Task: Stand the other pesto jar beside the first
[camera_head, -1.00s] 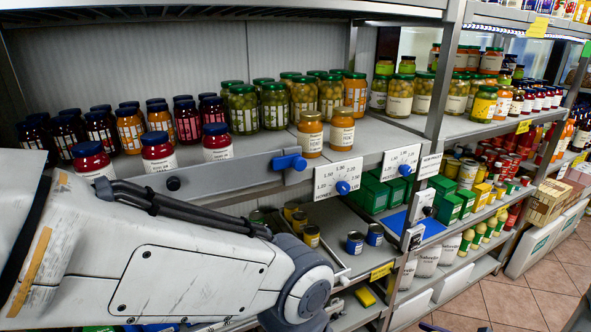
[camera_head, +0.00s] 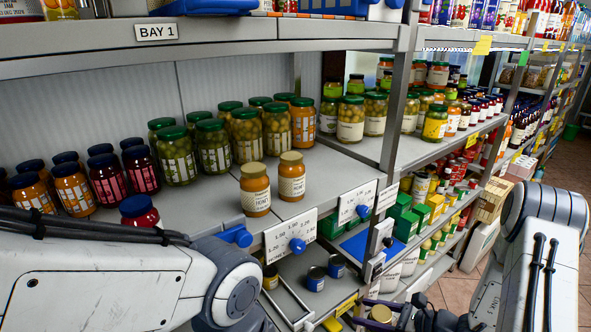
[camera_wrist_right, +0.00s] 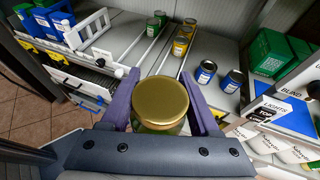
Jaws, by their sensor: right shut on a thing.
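My right gripper (camera_head: 383,313) is low at the front of the shelves in the head view. It is shut on a jar with a gold lid (camera_head: 381,314). In the right wrist view the gripper (camera_wrist_right: 160,84) has a purple finger on each side of this jar (camera_wrist_right: 160,102); a little greenish glass shows under the lid, and its label is hidden. I take it as a pesto jar. I cannot make out another pesto jar for certain. My left arm crosses the lower left, but its gripper is out of view.
Two gold-lidded honey jars (camera_head: 255,190) stand on the upper shelf (camera_head: 322,182), with bare board to their right. Green-lidded jars (camera_head: 213,147) stand behind. Price cards (camera_head: 291,233) and blue knobs line the front edge. Blue tins (camera_wrist_right: 205,72) stand on the lower shelf.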

